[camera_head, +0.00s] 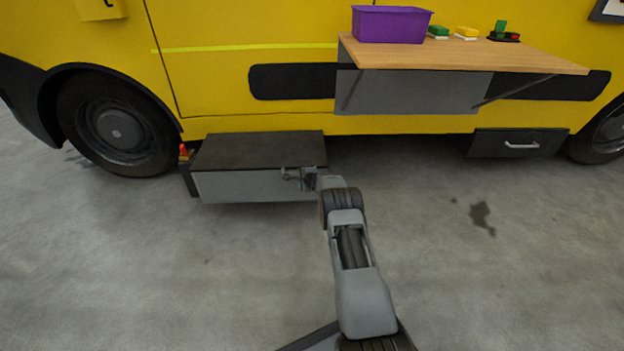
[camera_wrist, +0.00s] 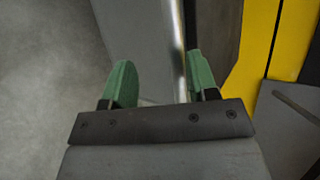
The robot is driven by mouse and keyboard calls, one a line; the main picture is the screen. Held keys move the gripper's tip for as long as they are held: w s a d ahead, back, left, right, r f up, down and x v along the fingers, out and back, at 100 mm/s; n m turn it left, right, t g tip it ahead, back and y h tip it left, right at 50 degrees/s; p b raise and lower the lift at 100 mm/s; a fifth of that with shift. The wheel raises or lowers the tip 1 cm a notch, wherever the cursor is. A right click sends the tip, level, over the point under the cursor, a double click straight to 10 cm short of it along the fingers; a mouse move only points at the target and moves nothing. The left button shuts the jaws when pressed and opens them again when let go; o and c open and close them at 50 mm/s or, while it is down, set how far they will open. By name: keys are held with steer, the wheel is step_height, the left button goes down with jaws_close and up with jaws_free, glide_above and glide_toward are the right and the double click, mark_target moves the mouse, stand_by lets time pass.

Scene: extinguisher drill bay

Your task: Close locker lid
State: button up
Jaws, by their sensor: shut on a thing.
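The locker (camera_head: 255,187) is a low box at the yellow truck's lower left, with a grey front and a dark, flat top (camera_head: 260,150). I cannot tell whether the dark top is the lid's outer face. My gripper (camera_head: 299,178) is at the right end of the locker's upper front edge. In the wrist view, my gripper (camera_wrist: 160,85) has green fingers on either side of a bright metal strip (camera_wrist: 178,50) between a grey panel and a dark one. It is shut on this edge or a bar along it; the exact contact is hard to see.
A wooden shelf (camera_head: 450,55) juts from the yellow truck (camera_head: 220,75), bearing a purple bin (camera_head: 390,25) and small coloured blocks. A dark drawer (camera_head: 517,143) with a handle is at the right. A small red thing (camera_head: 184,152) is by the locker's left end. The floor in front is clear.

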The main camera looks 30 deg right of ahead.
steer(key=p+v, duration=0.2)
steer(key=v, duration=1)
steer(key=s+a+r+n+g+y+p, duration=0.15)
steer(key=s+a+r+n+p, duration=0.4)
steer(key=r, duration=0.75)
steer(key=s+a+r+n+g+y+p, duration=0.1)
steer(key=s+a+r+n+y+p, duration=0.1)
steer(key=a+r+p, duration=0.85)
steer(key=s+a+r+n+g+y+p, duration=0.2)
steer(key=s+a+r+n+p, duration=0.15)
steer(key=r, duration=1.15)
steer(key=s+a+r+n+g+h+p, duration=0.1)
steer(key=s+a+r+n+p, duration=0.15)
steer(key=s+r+p, duration=0.35)
steer(key=s+a+r+n+g+h+p, duration=0.1)
steer(key=s+r+n+g+p, duration=0.2)
steer(key=s+r, duration=0.4)
steer(key=s+d+r+n+h+p, duration=0.3)
steer(key=s+r+p, duration=0.6)
steer(key=s, duration=0.4)
steer(key=shift+s+r+n+h+p, duration=0.15)
steer(key=shift+s+n+h+p, duration=0.15)
steer(key=shift+n+h+p, duration=0.25)
